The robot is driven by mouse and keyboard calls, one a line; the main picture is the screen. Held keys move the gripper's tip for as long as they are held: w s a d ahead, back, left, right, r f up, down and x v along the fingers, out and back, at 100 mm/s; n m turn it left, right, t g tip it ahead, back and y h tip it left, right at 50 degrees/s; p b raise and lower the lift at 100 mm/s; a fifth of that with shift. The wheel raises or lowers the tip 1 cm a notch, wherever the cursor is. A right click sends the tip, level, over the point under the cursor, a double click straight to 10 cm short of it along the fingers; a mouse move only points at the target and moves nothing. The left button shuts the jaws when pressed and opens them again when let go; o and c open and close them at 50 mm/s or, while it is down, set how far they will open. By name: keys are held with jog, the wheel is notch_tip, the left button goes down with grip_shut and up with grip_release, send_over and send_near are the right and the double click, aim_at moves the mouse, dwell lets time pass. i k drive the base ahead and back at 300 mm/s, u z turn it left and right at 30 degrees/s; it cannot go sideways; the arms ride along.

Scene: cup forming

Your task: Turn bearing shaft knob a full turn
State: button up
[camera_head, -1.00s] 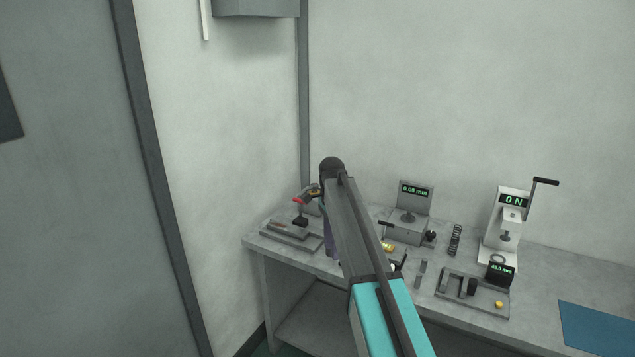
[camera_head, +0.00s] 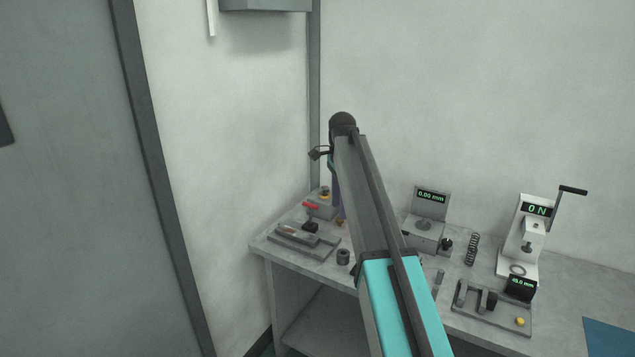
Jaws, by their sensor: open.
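A grey unit with a green "0.00 mm" display (camera_head: 431,196) stands on the bench, right of my arm. A dark round knob (camera_head: 446,244) sits at its right side; I cannot tell for sure that this is the bearing shaft knob. My arm hides the unit's left part. My gripper (camera_head: 319,154) is small and dark in this view, raised well above the bench's back left corner. It is open and empty, far up and left of the knob.
Below my gripper stand a red-handled fixture (camera_head: 310,206) and a flat grey fixture (camera_head: 303,240). A dark ring-like part (camera_head: 343,257) lies nearby. A spring (camera_head: 472,249), a "0 N" press (camera_head: 520,240) and a gauge plate (camera_head: 490,312) stand to the right.

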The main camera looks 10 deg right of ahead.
aim_at(324, 189)
jog(key=i, duration=1.25)
jog(key=z, duration=0.05)
